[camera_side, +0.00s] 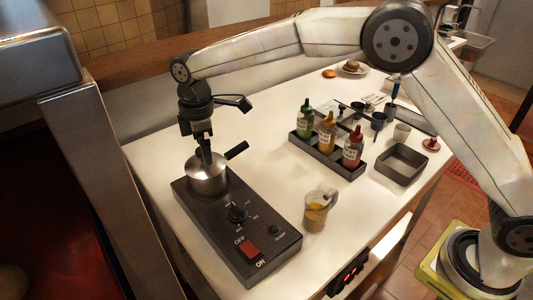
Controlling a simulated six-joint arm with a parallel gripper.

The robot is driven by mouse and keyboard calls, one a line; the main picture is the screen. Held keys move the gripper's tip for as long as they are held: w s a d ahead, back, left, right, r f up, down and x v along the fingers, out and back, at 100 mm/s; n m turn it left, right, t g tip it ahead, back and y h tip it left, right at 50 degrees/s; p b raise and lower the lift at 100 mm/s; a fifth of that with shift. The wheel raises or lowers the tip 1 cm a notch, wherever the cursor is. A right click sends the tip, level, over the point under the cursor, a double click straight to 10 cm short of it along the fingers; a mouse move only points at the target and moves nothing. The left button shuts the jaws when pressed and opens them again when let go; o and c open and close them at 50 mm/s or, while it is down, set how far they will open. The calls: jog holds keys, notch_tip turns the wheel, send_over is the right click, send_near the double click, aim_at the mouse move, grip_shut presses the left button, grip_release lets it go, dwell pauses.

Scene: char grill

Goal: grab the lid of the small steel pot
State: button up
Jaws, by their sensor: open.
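The small steel pot (208,184) stands on the left end of the dark hot plate (234,228), with its black handle pointing up and to the right. My gripper (205,157) points down directly over the pot, with its fingertips at the lid (209,170). The fingers cover part of the lid and its knob, so I cannot tell whether they touch it. The gripper is open.
A glass jug (315,213) stands right of the hot plate. A dark rack (324,157) holds green, yellow and red bottles. An empty grey tray (402,163) is farther right. A metal post stands at the left. The white counter between the pot and rack is clear.

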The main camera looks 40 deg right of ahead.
jog(key=shift+f, duration=1.35)
